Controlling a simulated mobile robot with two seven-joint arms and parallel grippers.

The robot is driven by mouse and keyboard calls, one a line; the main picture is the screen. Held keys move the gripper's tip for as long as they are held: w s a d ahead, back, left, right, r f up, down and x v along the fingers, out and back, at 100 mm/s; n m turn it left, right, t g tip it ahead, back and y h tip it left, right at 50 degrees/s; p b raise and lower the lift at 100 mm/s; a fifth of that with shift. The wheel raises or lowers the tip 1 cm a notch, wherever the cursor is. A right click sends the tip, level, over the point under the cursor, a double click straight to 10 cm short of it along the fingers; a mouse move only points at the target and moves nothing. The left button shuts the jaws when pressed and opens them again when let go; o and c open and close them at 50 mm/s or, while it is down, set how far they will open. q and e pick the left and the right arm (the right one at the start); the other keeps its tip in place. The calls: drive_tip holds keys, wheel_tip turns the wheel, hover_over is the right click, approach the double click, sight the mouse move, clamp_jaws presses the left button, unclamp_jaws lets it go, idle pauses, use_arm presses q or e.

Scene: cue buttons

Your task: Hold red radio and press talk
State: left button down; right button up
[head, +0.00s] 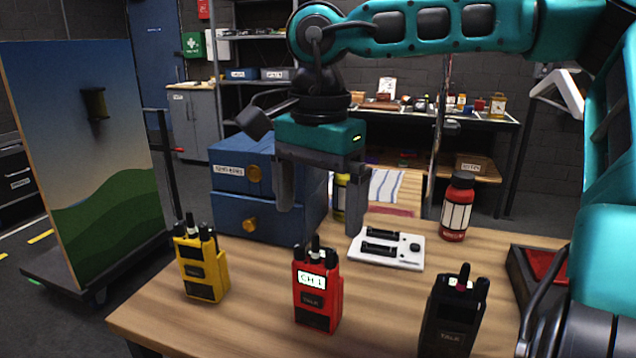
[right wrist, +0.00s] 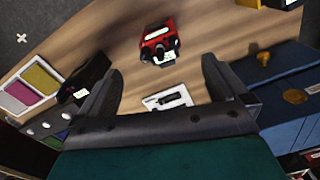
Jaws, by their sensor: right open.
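The red radio (head: 317,290) stands upright on the wooden table, with a lit screen reading CH 1 and a dark TALK button (head: 312,302) on its front. My right gripper (head: 320,210) is open and empty, pointing down above and behind the red radio, apart from it. In the right wrist view the red radio (right wrist: 158,42) lies beyond the open fingers (right wrist: 160,88), seen from above. A yellow radio (head: 202,268) stands to its left and a black radio (head: 452,315) to its right. My left gripper is not in view.
A blue drawer box (head: 260,218) stands behind, left of the gripper. A white charger tray (head: 386,249) and a red bottle (head: 457,206) are behind right. A dark tray with a red inside (head: 545,262) is at the right edge. Bare wood (head: 250,312) lies between the yellow and red radios.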

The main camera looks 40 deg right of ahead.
sight(317, 260)
wheel_tip(317, 260, down, 9)
drive_tip(key=shift+w+r+b, duration=0.1)
drive_tip(key=shift+r+b, duration=0.05)
drive_tip(key=shift+b, duration=0.5)
drive_tip(key=shift+c, duration=0.2)
drive_tip(key=c, duration=1.2)
idle(1.0)
